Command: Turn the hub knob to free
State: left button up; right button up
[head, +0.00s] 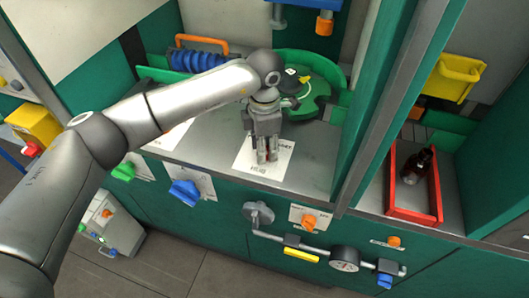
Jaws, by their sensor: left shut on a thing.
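My left gripper (267,156) points down at a white printed card (279,158) on the grey counter. It is shut on what appears to be the hub knob, standing at this card. The fingers hide the knob, so its turned position cannot be seen. The card's small print is too blurred to read surely. A round green hub (312,92) with a yellow and white mark on top sits on the counter just behind the gripper. My right gripper is not in view.
A green knob (123,172), a blue knob (186,191) and an orange knob (309,222) sit on the front panel, near a pipe with a gauge (344,259). A blue coil (196,61) lies behind my arm. A red tray (393,183) at right holds a dark bottle (417,165).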

pick_arm(q)
jog(key=m+b, duration=0.2)
jog(key=b, duration=0.1)
jog(key=m+b, duration=0.2)
jog(key=b, duration=0.1)
jog(key=m+b, duration=0.3)
jog(key=shift+f, duration=0.25)
jog(key=m+b, duration=0.2)
jog(key=m, duration=0.2)
jog(key=shift+r, duration=0.1)
jog(key=shift+r+m+b, duration=0.15)
jog(key=shift+m+b, duration=0.85)
jog(key=shift+m, duration=1.2)
jog(key=o, duration=1)
jog(key=shift+o, duration=0.2)
